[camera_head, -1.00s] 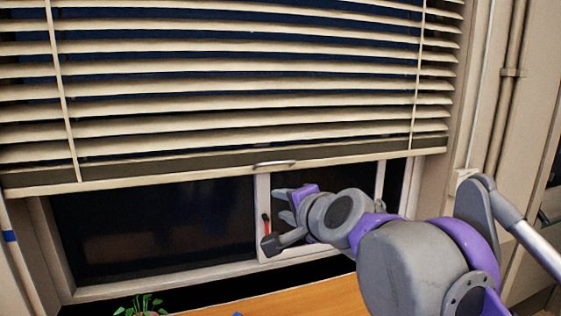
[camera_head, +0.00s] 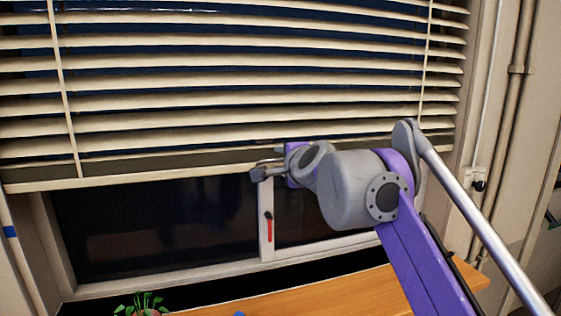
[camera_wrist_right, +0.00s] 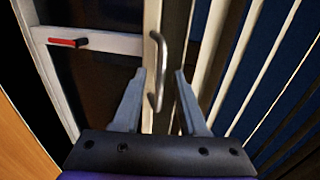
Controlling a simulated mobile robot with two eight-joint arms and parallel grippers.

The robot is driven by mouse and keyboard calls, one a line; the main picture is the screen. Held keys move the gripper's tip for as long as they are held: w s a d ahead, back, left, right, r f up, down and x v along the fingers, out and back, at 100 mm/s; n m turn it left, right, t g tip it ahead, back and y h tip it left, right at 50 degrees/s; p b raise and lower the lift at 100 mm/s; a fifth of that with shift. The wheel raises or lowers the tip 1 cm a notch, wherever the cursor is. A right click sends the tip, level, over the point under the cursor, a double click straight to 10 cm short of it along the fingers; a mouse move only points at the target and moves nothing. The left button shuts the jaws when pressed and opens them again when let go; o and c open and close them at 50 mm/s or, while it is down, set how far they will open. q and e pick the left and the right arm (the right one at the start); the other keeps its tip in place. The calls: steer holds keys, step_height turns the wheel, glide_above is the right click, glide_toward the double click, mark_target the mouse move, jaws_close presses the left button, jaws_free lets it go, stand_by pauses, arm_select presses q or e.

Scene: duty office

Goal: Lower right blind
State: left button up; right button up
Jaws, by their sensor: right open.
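The cream slatted blind (camera_head: 240,101) hangs partway down over the window, its slats tilted open. Its bottom rail (camera_head: 130,180) carries a metal handle (camera_wrist_right: 161,70), which the right wrist view shows as a curved bar. My right gripper (camera_head: 258,168) is at the rail's middle in the head view, hiding much of the handle. In the right wrist view, the two fingers of my right gripper (camera_wrist_right: 160,76) are open, one on each side of the handle, with gaps visible. My left gripper is out of view.
Below the blind is the dark window with a white frame post (camera_head: 266,240) and a red latch (camera_head: 269,228). A wooden desk (camera_head: 320,296) stands below, with a potted plant (camera_head: 140,304) at its left. Pipes (camera_head: 518,70) run up the right wall.

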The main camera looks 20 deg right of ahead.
steer(key=shift+w+f, duration=0.1)
steer(key=shift+w, duration=0.15)
jaws_close()
stand_by(1.4)
